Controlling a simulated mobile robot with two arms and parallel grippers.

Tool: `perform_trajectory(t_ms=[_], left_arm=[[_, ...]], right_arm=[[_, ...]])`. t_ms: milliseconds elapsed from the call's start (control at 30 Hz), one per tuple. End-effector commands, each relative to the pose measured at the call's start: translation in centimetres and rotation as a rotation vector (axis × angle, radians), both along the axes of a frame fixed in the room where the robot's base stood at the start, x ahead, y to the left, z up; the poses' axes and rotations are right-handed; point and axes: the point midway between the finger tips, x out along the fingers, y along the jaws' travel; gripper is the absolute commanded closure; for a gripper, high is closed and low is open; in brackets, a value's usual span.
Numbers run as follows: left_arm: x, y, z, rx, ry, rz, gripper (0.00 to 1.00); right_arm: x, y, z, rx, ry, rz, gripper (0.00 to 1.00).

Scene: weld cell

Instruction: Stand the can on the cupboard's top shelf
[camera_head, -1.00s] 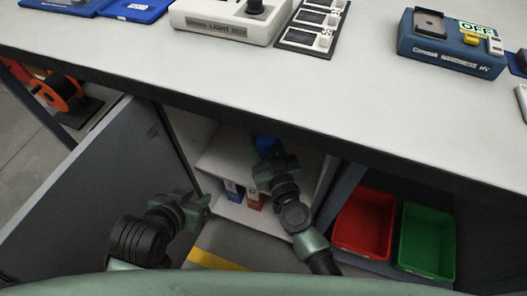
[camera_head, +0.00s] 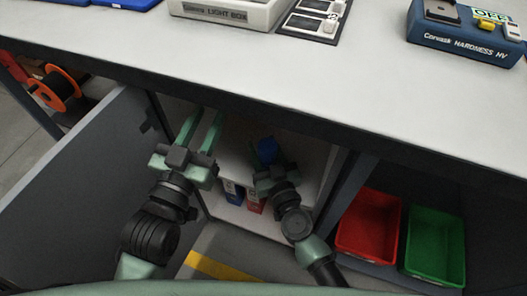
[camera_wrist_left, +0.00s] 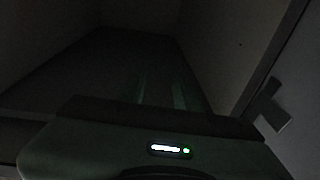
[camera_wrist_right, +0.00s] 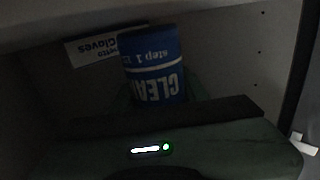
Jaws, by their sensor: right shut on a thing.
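The can (camera_head: 267,148) is blue and shows inside the open cupboard in the head view. In the right wrist view the can (camera_wrist_right: 155,62) has white lettering, upside down in the picture. My right gripper (camera_head: 268,161) is shut on it; the jaws are mostly hidden. I cannot tell whether the can touches the top shelf (camera_head: 234,157). My left gripper (camera_head: 206,130) is at the cupboard opening, left of the can, its two fingers apart and empty. The left wrist view is dark, with faint fingers (camera_wrist_left: 160,92) over a bare surface.
A blue carton (camera_head: 233,192) and a red carton (camera_head: 254,199) stand on the lower shelf. The cupboard door (camera_head: 75,180) is open on the left. The bench top (camera_head: 300,85) overhangs the cupboard. A red bin (camera_head: 370,225) and a green bin (camera_head: 435,243) are to the right.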

Motion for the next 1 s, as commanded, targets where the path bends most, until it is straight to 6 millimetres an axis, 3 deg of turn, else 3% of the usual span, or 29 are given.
perform_trajectory(t_ms=[233, 700, 733, 800, 1000], left_arm=[[-0.5, -0.3, 3.0, -0.043, -0.158, -0.010, 0.68], [-0.7, -0.3, 3.7, -0.052, -0.193, -0.011, 0.68], [-0.8, -0.3, 3.8, -0.053, -0.198, -0.011, 0.68], [-0.8, -0.3, 3.8, -0.053, -0.197, -0.012, 0.68], [-0.7, -0.3, 3.8, -0.053, -0.196, -0.012, 0.68]], right_arm=[[0.0, 0.0, -0.7, 0.001, -0.002, 0.000, 1.00], [0.0, 0.0, -0.9, 0.000, -0.001, 0.000, 1.00], [0.0, 0.0, -1.0, 0.000, 0.000, 0.000, 0.53], [0.0, 0.0, -0.9, 0.000, 0.000, 0.000, 0.34], [0.0, 0.0, -0.9, 0.000, 0.000, 0.000, 0.34]])
